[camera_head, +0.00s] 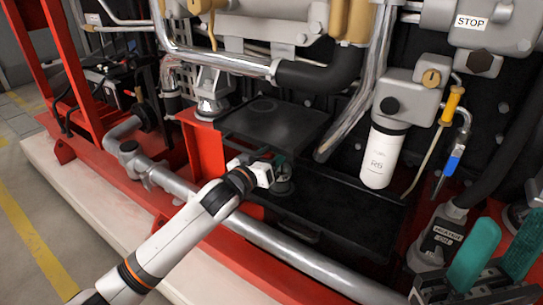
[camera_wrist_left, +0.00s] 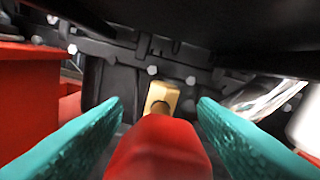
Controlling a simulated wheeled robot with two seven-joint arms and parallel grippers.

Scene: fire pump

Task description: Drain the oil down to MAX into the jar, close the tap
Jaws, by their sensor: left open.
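In the left wrist view a red tap handle (camera_wrist_left: 160,148) lies between the fingers of my left gripper (camera_wrist_left: 158,125), with a brass fitting (camera_wrist_left: 162,97) behind it on the dark engine. The teal fingers are open, one on each side of the handle, with gaps showing. In the head view my left gripper (camera_head: 279,163) reaches under a dark plate, and the tap is hidden there. A small greyish round vessel (camera_head: 283,187), possibly the jar, stands just below it; its contents cannot be made out. My right gripper (camera_head: 497,255) is open and empty at the lower right.
A black tray (camera_head: 340,210) lies under the engine. A red frame beam (camera_head: 205,150) and a grey pipe (camera_head: 290,250) border the space around my left arm.

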